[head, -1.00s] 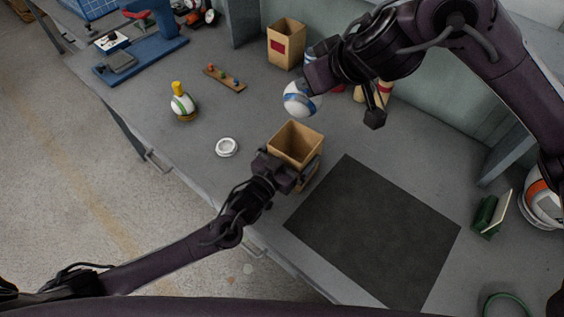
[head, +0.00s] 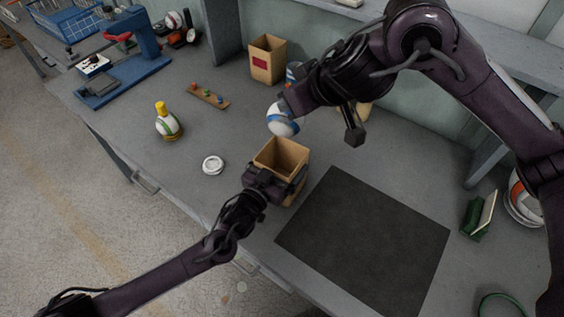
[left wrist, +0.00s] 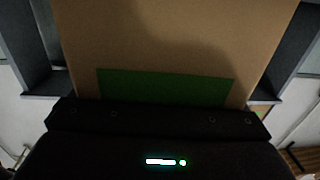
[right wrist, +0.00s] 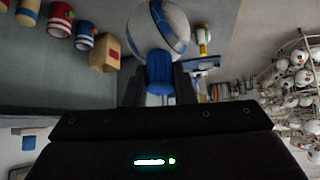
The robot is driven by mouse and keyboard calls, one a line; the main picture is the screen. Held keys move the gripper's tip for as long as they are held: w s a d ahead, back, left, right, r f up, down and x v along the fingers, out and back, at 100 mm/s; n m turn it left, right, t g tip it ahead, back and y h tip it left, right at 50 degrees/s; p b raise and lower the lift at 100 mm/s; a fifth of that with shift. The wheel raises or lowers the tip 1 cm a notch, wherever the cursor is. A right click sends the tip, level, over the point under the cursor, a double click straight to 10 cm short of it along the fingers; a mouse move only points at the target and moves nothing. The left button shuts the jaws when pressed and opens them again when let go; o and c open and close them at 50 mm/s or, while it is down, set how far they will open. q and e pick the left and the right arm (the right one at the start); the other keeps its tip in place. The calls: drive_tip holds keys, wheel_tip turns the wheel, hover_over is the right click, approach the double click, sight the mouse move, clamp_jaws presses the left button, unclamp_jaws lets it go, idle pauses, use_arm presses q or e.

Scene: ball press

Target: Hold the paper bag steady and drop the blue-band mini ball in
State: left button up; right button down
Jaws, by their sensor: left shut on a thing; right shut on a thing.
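The brown paper bag (head: 283,153) stands upright on the bench with its mouth open upward. My left gripper (head: 268,184) is shut on its near side. In the left wrist view the bag (left wrist: 175,40) fills the middle, with a green patch on its wall. The white mini ball with a blue band (head: 284,120) hangs above and just behind the bag's mouth. My right gripper (head: 290,103) is shut on it. In the right wrist view the ball (right wrist: 160,25) shows beyond the fingers, with a blue knob (right wrist: 160,75) between them.
A second paper bag with a red label (head: 267,60) stands at the back. A green-banded ball with a yellow top (head: 168,124), a pegged wooden strip (head: 208,96) and a white ring (head: 213,165) lie to the left. A dark mat (head: 362,240) lies bare to the right.

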wheel_tip(320, 180, down, 12)
drive_tip(key=shift+r, duration=0.2)
idle(1.1)
drive_tip(key=c, duration=1.1)
unclamp_jaws()
drive_tip(key=v, duration=1.2)
use_arm(q)
drive_tip(key=o, duration=0.6)
